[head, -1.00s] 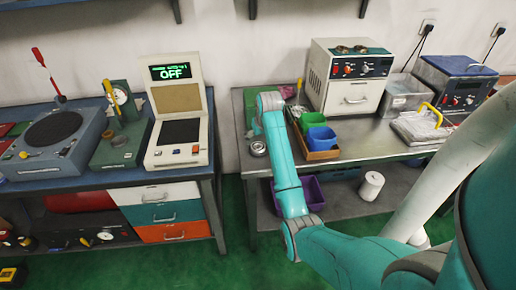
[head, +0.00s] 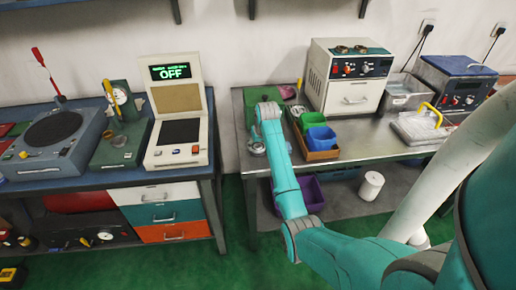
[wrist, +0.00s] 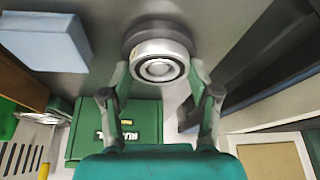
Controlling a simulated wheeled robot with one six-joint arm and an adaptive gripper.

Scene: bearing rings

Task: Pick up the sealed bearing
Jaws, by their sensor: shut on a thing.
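The sealed bearing (wrist: 158,68) is a shiny metal ring with a dark band around a paler centre. In the wrist view it sits between the fingertips of my gripper (wrist: 158,75), which is shut on it. In the head view the bearing (head: 256,149) shows small at the left end of the steel bench, partly hidden by my gripper (head: 259,142). I cannot tell whether it is clear of the bench top. A dark round shape, perhaps a shadow or reflection, lies behind it in the wrist view.
The steel bench (head: 350,143) carries a wooden tray (head: 320,155) with green and blue bins close right of my gripper. A green item (head: 262,97) lies behind it. A white oven-like box (head: 349,80) stands further back. A gap separates the left workbench (head: 110,183).

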